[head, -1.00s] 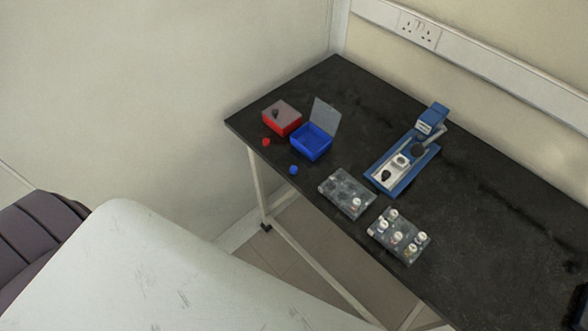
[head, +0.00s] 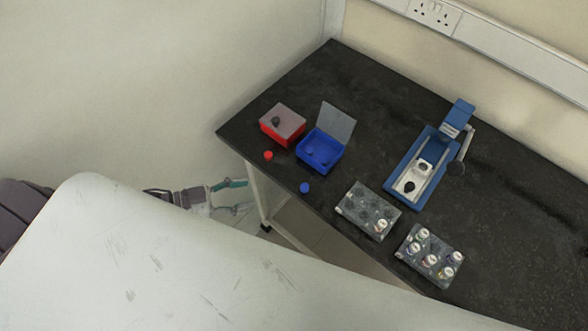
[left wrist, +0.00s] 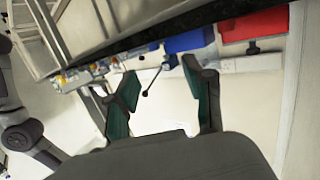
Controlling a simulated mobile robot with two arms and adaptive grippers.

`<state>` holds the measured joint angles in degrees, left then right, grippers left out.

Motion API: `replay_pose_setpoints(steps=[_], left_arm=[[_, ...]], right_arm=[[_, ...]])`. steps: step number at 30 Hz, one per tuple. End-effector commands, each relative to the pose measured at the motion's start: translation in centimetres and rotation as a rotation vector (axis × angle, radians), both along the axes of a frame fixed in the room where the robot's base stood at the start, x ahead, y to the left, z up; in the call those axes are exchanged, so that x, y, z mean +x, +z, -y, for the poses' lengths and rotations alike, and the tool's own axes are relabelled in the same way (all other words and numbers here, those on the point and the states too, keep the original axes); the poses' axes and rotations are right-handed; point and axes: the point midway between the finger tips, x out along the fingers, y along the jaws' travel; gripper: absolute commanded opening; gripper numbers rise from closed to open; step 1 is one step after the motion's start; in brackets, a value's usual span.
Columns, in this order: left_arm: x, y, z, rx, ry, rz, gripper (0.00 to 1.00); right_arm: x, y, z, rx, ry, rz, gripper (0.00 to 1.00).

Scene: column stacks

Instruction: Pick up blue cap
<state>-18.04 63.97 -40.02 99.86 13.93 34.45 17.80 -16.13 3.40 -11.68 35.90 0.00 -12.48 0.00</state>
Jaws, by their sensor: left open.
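The blue cap (head: 304,188) lies on the black table near its front edge, in front of the open blue box (head: 320,152). I cannot make out the cap in the left wrist view. My left gripper (head: 238,196) is open and empty, left of the cap and clear of the table's front edge. Its two teal-padded fingers also show spread apart in the left wrist view (left wrist: 160,85), with nothing between them. My right gripper is not in view.
A red cap (head: 268,155) lies by the closed red box (head: 283,124). Two vial racks, one (head: 356,204) nearly empty and one (head: 418,266) with several vials, stand right of the blue cap. A blue press (head: 420,175) stands behind. A pale surface (head: 150,260) fills the foreground.

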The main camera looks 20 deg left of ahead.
Motion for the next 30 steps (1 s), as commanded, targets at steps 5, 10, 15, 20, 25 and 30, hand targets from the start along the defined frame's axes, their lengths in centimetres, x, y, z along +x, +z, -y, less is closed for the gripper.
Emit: replay_pose_setpoints(steps=[5,10,15,20,25,30], left_arm=[[0.3,0.9,1.8,-0.032,-0.027,0.003,0.52],[2.4,0.3,4.5,-0.029,-0.026,0.006,0.52],[4.0,-0.3,6.6,-0.027,-0.026,0.004,0.52],[4.5,-0.6,7.4,-0.025,-0.026,0.002,0.52],[5.6,-1.0,9.1,-0.027,-0.026,0.004,0.52],[7.0,-1.8,11.0,-0.026,-0.025,0.004,0.52]], right_arm=[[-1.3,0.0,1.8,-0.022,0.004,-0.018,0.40],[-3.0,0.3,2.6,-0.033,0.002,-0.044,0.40],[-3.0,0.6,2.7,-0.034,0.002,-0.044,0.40],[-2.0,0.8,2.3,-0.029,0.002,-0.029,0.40],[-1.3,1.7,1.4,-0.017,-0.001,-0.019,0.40],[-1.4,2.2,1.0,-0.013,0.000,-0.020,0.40]])
